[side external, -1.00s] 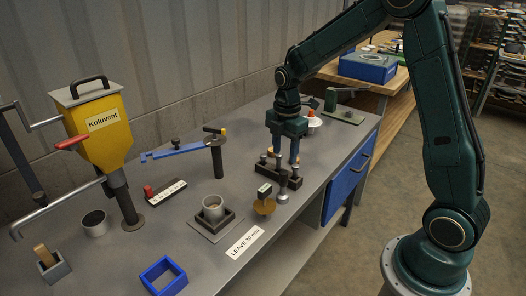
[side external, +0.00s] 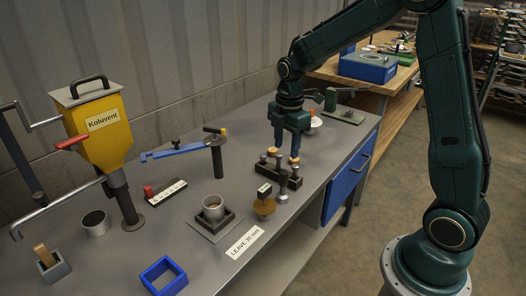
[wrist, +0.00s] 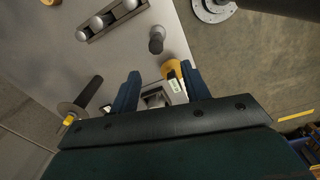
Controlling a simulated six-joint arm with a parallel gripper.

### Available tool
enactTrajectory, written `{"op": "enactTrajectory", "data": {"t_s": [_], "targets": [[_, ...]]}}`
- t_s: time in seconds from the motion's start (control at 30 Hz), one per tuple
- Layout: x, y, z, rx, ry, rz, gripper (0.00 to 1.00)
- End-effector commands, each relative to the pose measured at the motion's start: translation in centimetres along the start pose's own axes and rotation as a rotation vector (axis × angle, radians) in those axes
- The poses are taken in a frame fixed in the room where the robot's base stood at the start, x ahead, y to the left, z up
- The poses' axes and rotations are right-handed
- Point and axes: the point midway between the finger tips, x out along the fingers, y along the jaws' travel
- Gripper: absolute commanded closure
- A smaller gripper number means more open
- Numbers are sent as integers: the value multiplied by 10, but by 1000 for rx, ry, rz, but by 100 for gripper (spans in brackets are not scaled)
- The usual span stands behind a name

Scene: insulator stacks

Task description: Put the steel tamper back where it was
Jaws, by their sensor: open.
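The steel tamper (side external: 283,192), a small grey post with a rounded end, stands on the bench beside the dark rack (side external: 294,181). In the wrist view the tamper (wrist: 156,40) is beyond my fingertips and apart from them. The rack (wrist: 112,20) there holds a row of round silver knobs. My gripper (side external: 286,158) is open, pointing down above the rack area in the side view. In the wrist view its two blue fingers (wrist: 160,78) are spread with nothing gripped. The fingers partly hide the back of the rack in the side view.
A brass-based gauge (side external: 264,204) stands close left of the tamper. A grey cup in a square mould (side external: 213,210) and a "LEAVE 30 mm" card (side external: 245,243) are further left. The bench's right front edge is close.

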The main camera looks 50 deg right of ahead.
Motion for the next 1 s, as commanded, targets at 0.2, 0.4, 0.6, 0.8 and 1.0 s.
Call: {"op": "enactTrajectory", "data": {"t_s": [0.2,0.4,0.6,0.8,1.0], "targets": [[-40,-26,-10,171,10,66,53],[-76,-60,-20,377,39,135,53],[-104,-98,-27,585,87,197,53],[-124,-137,-31,792,154,250,53],[-135,-177,-33,995,237,288,53]]}}
